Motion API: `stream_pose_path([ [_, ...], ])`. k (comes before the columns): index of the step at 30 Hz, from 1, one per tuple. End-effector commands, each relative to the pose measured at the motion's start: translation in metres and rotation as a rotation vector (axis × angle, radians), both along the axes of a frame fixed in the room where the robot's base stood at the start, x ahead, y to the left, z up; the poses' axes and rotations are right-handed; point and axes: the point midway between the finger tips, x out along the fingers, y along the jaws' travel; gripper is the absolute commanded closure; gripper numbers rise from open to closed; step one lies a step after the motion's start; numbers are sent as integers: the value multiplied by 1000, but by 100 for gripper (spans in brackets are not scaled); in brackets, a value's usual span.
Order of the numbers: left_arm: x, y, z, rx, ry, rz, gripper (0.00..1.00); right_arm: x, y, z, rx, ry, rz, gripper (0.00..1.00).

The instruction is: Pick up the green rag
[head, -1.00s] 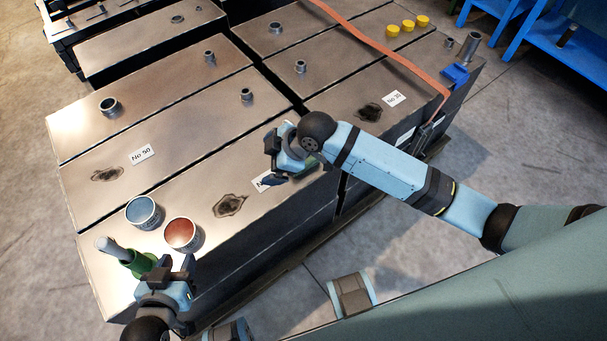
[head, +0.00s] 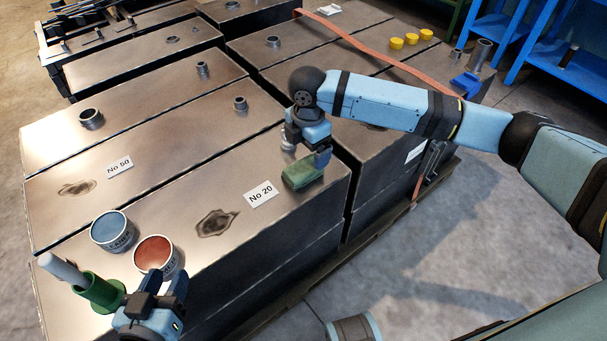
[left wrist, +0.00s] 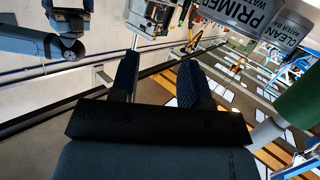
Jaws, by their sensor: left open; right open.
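The green rag (head: 302,175) lies as a small folded block on the near metal box top, close to its right end and beside the "No 20" label. My right gripper (head: 305,151) is open, just above and behind the rag, with its fingers pointing down. One finger overlaps the rag's right edge in the picture; I cannot tell whether they touch. My left gripper (head: 165,282) is open and empty at the box's front left, near the green holder. Its two fingers (left wrist: 160,82) stand apart in the left wrist view, where the rag does not show.
A blue-topped can (head: 112,231), a red-topped can (head: 155,256) and a green holder (head: 99,292) with a pale cylinder stand close to my left gripper. The "No 20" label (head: 261,194) lies left of the rag. Metal stubs (head: 240,104) rise from the boxes behind.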

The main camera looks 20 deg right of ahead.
Motion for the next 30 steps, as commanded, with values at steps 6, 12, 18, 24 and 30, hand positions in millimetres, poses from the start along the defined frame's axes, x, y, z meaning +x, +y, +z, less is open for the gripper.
stream_pose_path([
  [6,4,-7,13,-39,-62,-11,57,0,1,-25,1,-1,-1,3],
  [12,7,-13,27,-84,-139,-25,57,1,6,-48,2,0,0,3],
  [18,8,-22,52,-151,-244,-47,57,2,9,-74,1,-2,-1,3],
  [24,7,-24,59,-168,-267,-53,57,2,9,-78,1,-3,-1,3],
  [30,7,-24,59,-167,-265,-53,57,2,9,-78,1,-3,-1,22],
])
